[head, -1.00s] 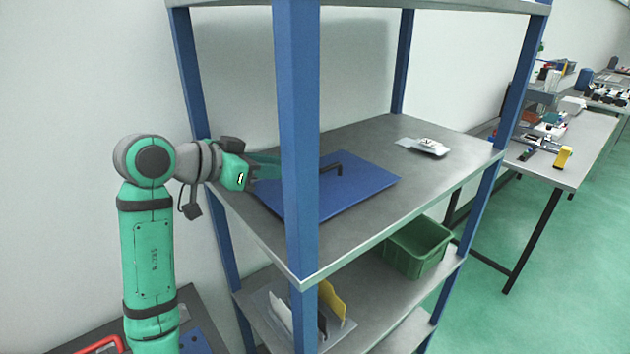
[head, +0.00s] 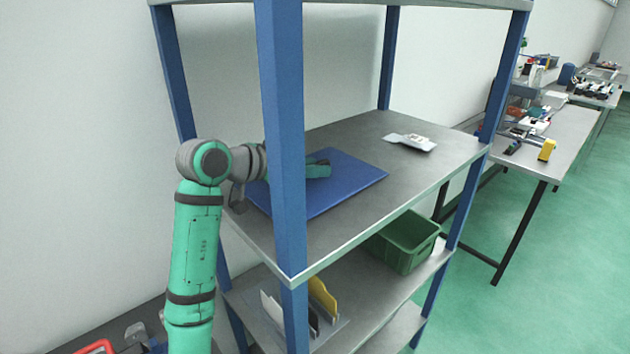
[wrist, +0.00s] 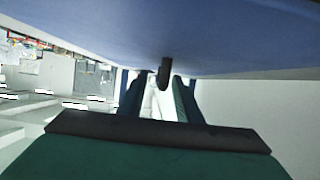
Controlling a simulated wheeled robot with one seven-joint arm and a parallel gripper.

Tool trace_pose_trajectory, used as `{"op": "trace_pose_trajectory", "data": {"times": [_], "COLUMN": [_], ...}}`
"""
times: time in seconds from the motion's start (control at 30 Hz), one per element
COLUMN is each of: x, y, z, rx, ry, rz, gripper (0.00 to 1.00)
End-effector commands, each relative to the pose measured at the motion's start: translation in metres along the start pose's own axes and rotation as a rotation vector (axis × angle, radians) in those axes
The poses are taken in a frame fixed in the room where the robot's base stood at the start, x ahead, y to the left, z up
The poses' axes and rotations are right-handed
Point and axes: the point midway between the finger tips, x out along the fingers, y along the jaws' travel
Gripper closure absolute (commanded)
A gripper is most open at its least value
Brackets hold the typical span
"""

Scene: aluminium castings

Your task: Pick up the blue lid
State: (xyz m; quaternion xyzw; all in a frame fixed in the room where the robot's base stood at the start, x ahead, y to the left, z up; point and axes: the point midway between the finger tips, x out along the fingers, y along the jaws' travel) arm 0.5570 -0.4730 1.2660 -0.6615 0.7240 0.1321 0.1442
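The blue lid (head: 345,187) lies flat on the grey shelf, partly behind the blue front post. In the head view my gripper (head: 322,168) is low over the middle of the lid, and it covers the lid's handle there. In the wrist view the lid (wrist: 200,30) fills the top, and the dark handle (wrist: 165,72) sticks out from it. My gripper's two fingers (wrist: 160,90) stand apart, one on each side of the handle, with gaps visible. I cannot tell whether either finger touches the handle.
The blue front post (head: 285,130) stands close in front of my wrist. A small grey plate with a part (head: 412,142) lies at the shelf's right. A green bin (head: 405,243) and a rack with yellow plates (head: 322,297) are on the shelf below.

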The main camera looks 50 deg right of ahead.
Motion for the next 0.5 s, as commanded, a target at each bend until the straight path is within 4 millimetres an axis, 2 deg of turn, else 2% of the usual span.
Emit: {"op": "trace_pose_trajectory", "data": {"times": [0.1, 0.27, 0.33, 0.4, 0.5], "x": [0.0077, 0.0084, 0.0089, 0.0093, 0.0097], "y": [0.0001, 0.0007, 0.0012, 0.0015, 0.0019], "z": [-0.0004, -0.0008, -0.0011, -0.0013, -0.0015], "rx": [0.0, 0.001, 0.001, 0.002, 0.002], "ry": [0.002, 0.002, 0.002, 0.001, 0.001], "rz": [0.0, 0.001, 0.002, 0.003, 0.004], "gripper": [0.69, 0.69, 0.81, 0.97, 1.0]}}
